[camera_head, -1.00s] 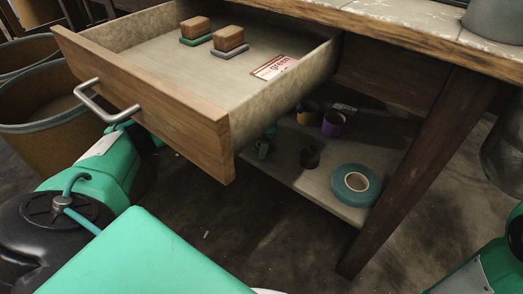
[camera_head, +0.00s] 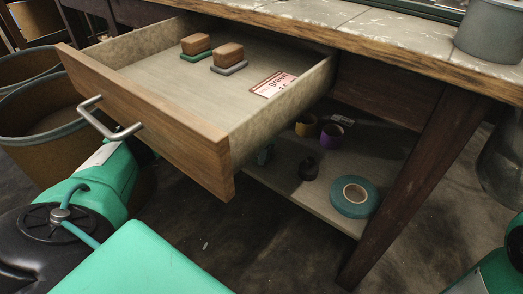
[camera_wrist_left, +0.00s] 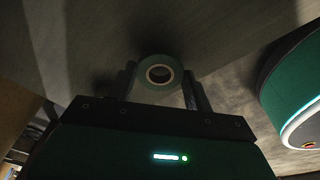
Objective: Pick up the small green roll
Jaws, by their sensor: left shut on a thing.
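The small green roll (camera_wrist_left: 144,89) shows in the left wrist view as a green ring with a pale inner rim. My left gripper (camera_wrist_left: 160,90) has one finger on each side of it and is shut on it. In the head view the drawer front hides most of my left gripper. A small greenish piece (camera_head: 264,155) shows just under the drawer's edge, and I cannot tell whether it is the roll or part of the gripper. My right gripper is not in view.
The open wooden drawer (camera_head: 150,110) holds two sanding blocks and a red-and-white label (camera_head: 273,84). On the lower shelf (camera_head: 318,200) are a large teal roll (camera_head: 354,210), a dark roll (camera_head: 307,167), a purple roll (camera_head: 331,137) and a yellowish roll (camera_head: 305,127). A table leg (camera_head: 415,180) stands at the right.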

